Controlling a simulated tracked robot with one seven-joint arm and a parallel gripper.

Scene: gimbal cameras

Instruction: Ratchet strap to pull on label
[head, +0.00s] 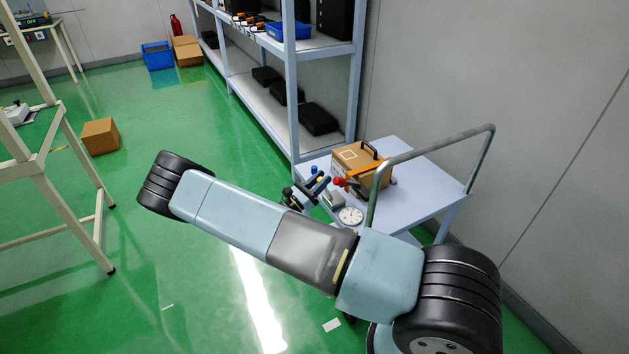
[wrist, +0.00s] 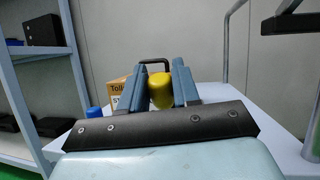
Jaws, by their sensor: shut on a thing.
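My gripper (head: 318,184) is over the near left part of a pale cart (head: 425,190), beside a cardboard box. In the wrist view my gripper (wrist: 160,85) has its two blue fingers closed on a yellow rounded thing (wrist: 160,90). The cardboard box (head: 345,167) stands on the cart with an orange strap (head: 368,169) across it and a black handle on top. A white label (head: 347,155) shows on the box. In the wrist view the box (wrist: 120,92) is partly hidden behind the left finger, with cut-off lettering visible. I cannot make out a ratchet.
A round white dial (head: 351,215) and a red knob (head: 339,181) are near the gripper. The cart's grey rail (head: 435,142) rises on the right. A shelf rack (head: 290,80) stands behind. Open green floor lies to the left, with a loose carton (head: 100,136).

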